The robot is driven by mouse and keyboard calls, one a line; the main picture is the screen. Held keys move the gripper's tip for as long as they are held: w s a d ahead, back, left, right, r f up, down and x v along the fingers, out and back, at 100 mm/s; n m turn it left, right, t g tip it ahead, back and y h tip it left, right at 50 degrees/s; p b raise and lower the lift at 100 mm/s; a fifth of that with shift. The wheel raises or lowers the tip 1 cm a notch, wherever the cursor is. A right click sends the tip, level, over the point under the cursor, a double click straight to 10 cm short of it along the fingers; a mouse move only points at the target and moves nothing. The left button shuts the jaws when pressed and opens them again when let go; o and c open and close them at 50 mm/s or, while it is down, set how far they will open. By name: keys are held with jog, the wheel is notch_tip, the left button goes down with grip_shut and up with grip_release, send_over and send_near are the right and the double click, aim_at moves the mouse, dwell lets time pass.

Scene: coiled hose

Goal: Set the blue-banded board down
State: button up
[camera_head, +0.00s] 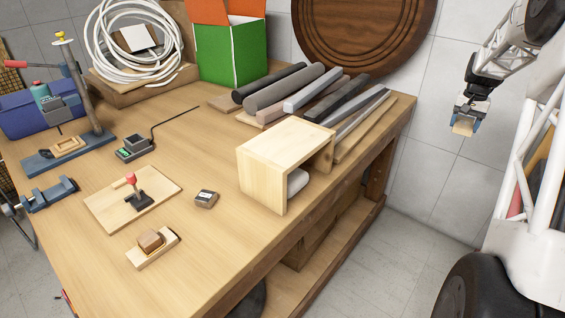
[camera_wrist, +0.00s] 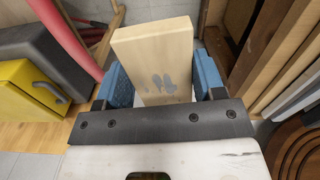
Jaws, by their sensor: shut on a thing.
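My gripper (camera_head: 467,122) hangs at the right of the head view, off the right end of the workbench and over the floor. It is shut on a pale wooden board (camera_head: 463,128). In the wrist view the board (camera_wrist: 155,55) stands up between the two blue fingers of my gripper (camera_wrist: 162,82), with several grey-blue marks on its face. I cannot make out a blue band on it; its lower end is hidden behind the gripper's dark bar. The board touches nothing else that I can see.
The workbench (camera_head: 100,255) holds a wooden box-like stand (camera_head: 262,172), a toggle clamp on a board (camera_head: 165,190), several bars (camera_head: 285,92), a green box (camera_head: 225,55) and a coiled white hose (camera_head: 100,45). A yellow case (camera_wrist: 28,90) shows in the wrist view.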

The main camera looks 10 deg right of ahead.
jog(key=shift+n, duration=0.3)
jog(key=w+a+r, duration=0.1)
jog(key=w+a, duration=0.4)
jog(key=a, duration=0.8)
jog(key=w+a, duration=0.6)
jog(key=a, duration=0.8)
jog(key=w+a+r, duration=0.1)
jog(key=w+a, duration=0.5)
jog(key=a, duration=0.8)
jog(key=shift+w+a+r, duration=0.1)
jog(key=shift+w+r, duration=0.15)
jog(key=shift+r, duration=0.05)
jog(key=s+a+f, duration=0.2)
jog(key=a, duration=2.8)
jog(key=s+a+f, duration=0.1)
jog(key=s+a, duration=0.5)
jog(key=a, duration=0.7)
jog(key=s+a+f+m, duration=0.1)
jog(key=s+a, duration=0.6)
jog(key=a, duration=0.6)
jog(key=s+a+f, duration=0.1)
jog(key=s+a, duration=0.6)
jog(key=a, duration=0.6)
jog(key=shift+a+f+m, duration=0.15)
jog(key=shift+f+m, duration=0.05)
jog(key=shift+m, duration=0.2)
jog(key=shift+f, duration=0.1)
